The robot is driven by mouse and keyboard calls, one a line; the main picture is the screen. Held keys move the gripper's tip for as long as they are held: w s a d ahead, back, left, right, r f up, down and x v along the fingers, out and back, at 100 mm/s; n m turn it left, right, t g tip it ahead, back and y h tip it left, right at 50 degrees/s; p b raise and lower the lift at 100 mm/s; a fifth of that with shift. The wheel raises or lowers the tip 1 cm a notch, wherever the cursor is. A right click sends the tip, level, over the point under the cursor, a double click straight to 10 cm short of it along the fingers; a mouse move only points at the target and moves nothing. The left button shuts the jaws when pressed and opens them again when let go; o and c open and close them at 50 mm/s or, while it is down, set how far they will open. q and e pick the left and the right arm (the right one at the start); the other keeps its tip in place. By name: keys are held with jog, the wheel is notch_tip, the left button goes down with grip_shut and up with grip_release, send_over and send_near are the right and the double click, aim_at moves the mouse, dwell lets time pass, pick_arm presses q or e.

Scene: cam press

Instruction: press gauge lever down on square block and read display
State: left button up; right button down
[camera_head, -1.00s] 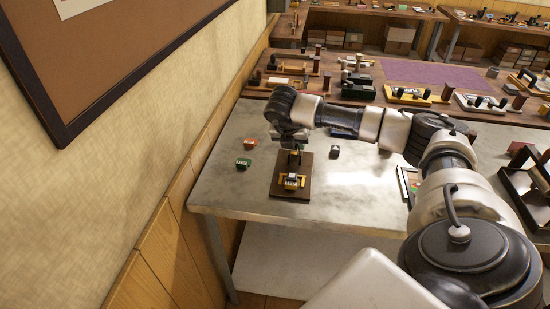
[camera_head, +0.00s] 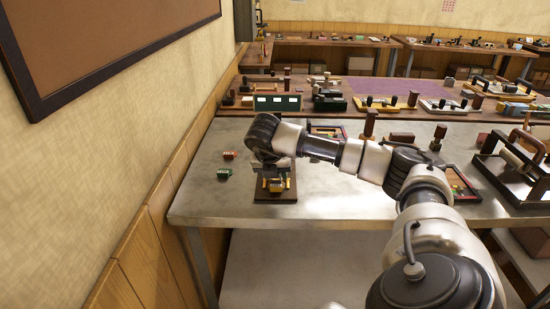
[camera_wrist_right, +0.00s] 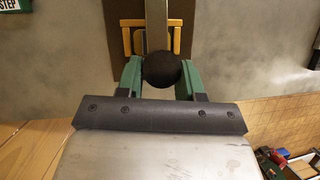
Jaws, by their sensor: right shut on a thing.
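The gauge stands on a dark brown base board (camera_head: 287,194) near the front left of the metal table. Its yellow parts (camera_head: 276,185) show below my right wrist. In the right wrist view its grey metal lever (camera_wrist_right: 157,22) runs up between yellow side pieces (camera_wrist_right: 127,40) and ends in a black ball knob (camera_wrist_right: 162,70). My right gripper (camera_wrist_right: 160,74), with green fingers, is shut on the knob. In the head view my wrist hides the lever and most of the gauge. I cannot make out the square block or a reading. My left gripper is not in view.
A small green block (camera_head: 223,174) and a reddish one (camera_head: 229,155) lie left of the gauge. A dark green box with pale windows (camera_head: 277,102) stands on the wooden table behind. A wall is close at left. Dark-framed fixtures (camera_head: 515,170) stand at right.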

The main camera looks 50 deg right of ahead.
jog(key=shift+s+a+f, duration=0.1)
jog(key=shift+f, duration=0.25)
jog(key=c, duration=1.1)
grip_release()
jog(key=o, duration=0.4)
jog(key=shift+w+d, duration=0.2)
jog(key=shift+w, duration=0.05)
jog(key=shift+c, duration=0.2)
jog(key=v, duration=1.1)
jog(key=shift+b, duration=0.4)
jog(key=shift+f, duration=0.15)
